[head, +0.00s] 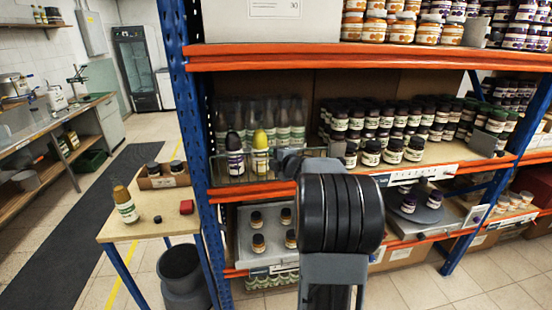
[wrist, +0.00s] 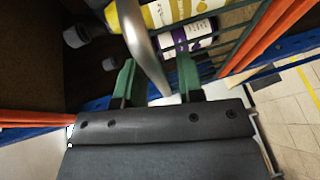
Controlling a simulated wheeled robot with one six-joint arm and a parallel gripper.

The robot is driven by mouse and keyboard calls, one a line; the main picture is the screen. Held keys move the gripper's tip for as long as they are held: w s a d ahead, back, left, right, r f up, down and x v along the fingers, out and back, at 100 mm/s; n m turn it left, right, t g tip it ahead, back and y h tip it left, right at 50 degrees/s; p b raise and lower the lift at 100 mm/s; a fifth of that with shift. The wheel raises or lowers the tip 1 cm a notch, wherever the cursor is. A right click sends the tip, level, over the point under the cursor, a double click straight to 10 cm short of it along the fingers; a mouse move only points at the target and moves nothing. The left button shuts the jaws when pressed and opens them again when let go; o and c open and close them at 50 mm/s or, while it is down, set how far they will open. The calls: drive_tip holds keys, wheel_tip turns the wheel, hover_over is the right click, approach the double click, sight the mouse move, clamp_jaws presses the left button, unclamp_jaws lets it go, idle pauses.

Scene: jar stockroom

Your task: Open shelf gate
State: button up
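The shelf gate (head: 224,180) is a low wire grille across the left front of the middle shelf, upright in front of several bottles. A dark-capped bottle (head: 235,155) and a yellow bottle (head: 260,153) stand just behind it. In the wrist view, the gate's thin bars (wrist: 240,50) run beside the yellow bottle (wrist: 172,10) and a purple-labelled bottle (wrist: 196,35). My gripper (wrist: 156,82) is open, its two green fingers apart on either side of a silver bar (wrist: 148,50), which looks like a handle. Contact cannot be told.
Blue posts and an orange shelf beam (head: 390,58) frame the rack close around my arm. Dark jars (head: 385,125) fill the shelf to the right. A wooden table (head: 150,215) with a bottle and a red block stands left, beside a grey bin (head: 182,270). The left aisle is clear.

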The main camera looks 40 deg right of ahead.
clamp_jaws()
idle(0.3)
